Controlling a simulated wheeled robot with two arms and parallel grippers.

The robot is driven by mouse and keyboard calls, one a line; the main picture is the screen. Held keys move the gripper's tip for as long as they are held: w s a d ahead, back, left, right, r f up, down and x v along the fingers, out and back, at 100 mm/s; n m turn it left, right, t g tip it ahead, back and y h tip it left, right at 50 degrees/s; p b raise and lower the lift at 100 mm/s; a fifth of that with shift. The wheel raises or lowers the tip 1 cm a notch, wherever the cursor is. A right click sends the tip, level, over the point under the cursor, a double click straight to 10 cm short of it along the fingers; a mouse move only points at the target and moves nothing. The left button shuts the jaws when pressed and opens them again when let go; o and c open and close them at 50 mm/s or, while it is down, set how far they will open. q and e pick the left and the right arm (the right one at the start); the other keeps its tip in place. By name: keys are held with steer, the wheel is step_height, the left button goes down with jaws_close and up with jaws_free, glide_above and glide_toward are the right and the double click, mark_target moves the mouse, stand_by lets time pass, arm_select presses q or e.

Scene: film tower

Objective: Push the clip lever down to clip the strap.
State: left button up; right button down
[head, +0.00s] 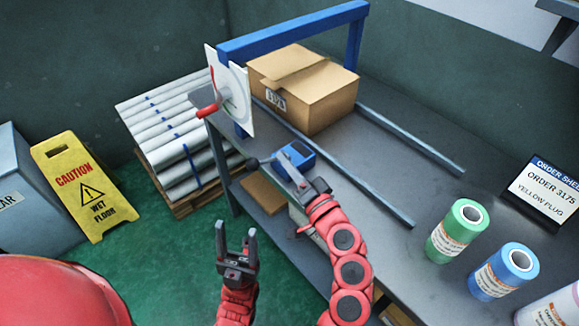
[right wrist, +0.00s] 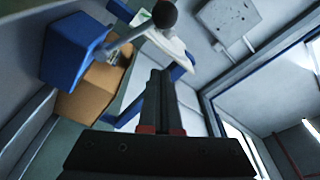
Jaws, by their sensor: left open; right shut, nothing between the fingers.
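The clip is a blue block (head: 294,156) at the near edge of the bench, with a thin lever ending in a dark ball knob (head: 253,163) that sticks out to the left. In the right wrist view the blue block (right wrist: 75,45) is at upper left and the ball knob (right wrist: 164,14) is at top, just beyond my fingertips. My right gripper (head: 290,176) is shut and empty, close beside the block; I cannot tell whether it touches the lever. My left gripper (head: 236,240) is open and empty, over the floor in front of the bench. I cannot make out the strap.
A white disc plate with a red crank handle (head: 208,110) is at the bench's left end. Green (head: 457,229) and blue (head: 504,271) rolls stand at right.

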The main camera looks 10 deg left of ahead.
mark_target(265, 161)
steer(key=shift+w+a+f+p, duration=0.2)
steer(key=shift+a+f+p, duration=0.1)
steer(key=shift+a, duration=0.6)
steer(key=shift+w+a+f+p, duration=0.25)
steer(key=shift+a, duration=0.7)
steer(key=shift+w+a+f+p, duration=0.2)
steer(key=shift+a+f+p, duration=0.1)
steer(key=shift+a, duration=0.6)
steer(key=shift+s+a+f+n+g+y+b, duration=0.1)
steer(key=shift+s+a+f+n+y+b, duration=0.15)
steer(key=shift+f+n+b, duration=1.6)
steer(key=shift+s+a+r+n+g+y+b, duration=0.15)
steer(key=shift+n+b, duration=0.65)
steer(key=shift+b, duration=2.5)
steer(key=shift+s+a+f+n+g+y+b, duration=0.25)
steer(key=shift+f+n+b, duration=0.9)
steer(key=shift+b, duration=1.4)
steer(key=shift+d+r, duration=0.1)
steer(key=shift+r, duration=0.2)
